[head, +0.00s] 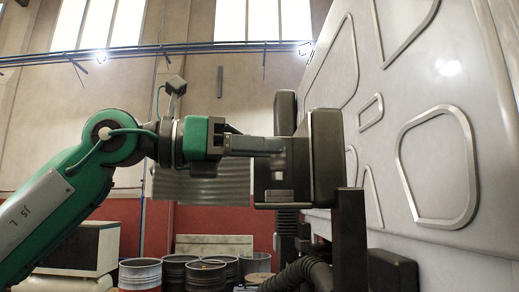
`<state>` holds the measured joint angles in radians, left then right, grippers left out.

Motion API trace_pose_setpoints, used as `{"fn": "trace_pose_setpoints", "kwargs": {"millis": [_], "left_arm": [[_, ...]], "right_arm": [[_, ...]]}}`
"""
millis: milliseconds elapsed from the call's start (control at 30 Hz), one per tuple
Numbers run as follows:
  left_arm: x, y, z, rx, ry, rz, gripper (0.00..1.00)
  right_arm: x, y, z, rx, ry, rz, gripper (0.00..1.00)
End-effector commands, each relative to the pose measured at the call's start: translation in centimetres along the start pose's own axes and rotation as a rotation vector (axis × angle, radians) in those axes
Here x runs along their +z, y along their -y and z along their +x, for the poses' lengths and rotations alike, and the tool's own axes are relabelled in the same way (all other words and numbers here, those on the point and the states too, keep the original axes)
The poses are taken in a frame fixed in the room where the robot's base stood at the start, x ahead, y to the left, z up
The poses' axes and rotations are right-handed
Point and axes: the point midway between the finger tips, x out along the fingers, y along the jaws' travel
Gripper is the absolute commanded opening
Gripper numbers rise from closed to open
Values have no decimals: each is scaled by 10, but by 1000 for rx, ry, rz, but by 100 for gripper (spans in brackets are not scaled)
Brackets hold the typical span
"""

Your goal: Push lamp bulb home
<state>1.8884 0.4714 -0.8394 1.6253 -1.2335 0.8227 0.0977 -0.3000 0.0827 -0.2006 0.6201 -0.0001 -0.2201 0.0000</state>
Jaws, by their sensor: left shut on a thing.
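My left gripper (279,160) reaches in from the left, level, with its jaws against the near side of a dark lamp housing (327,150). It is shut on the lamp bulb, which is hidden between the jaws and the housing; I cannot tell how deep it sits. The housing is a rounded black block on a dark upright post, close to the pale panel. A second dark housing (286,112) stands behind it. My right gripper is not in view.
A large pale metal panel (440,120) with raised outlines fills the right side. Below the housing are a dark post (349,235) and a black ribbed hose (300,273). Several drums (205,274) stand at the back below. The space above my left arm is free.

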Motion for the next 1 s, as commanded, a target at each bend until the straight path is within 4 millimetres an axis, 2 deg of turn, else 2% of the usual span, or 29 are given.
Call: {"fn": "trace_pose_setpoints", "kwargs": {"millis": [1000], "left_arm": [[0,0,0,0,1,0,0]], "right_arm": [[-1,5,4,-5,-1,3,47]]}}
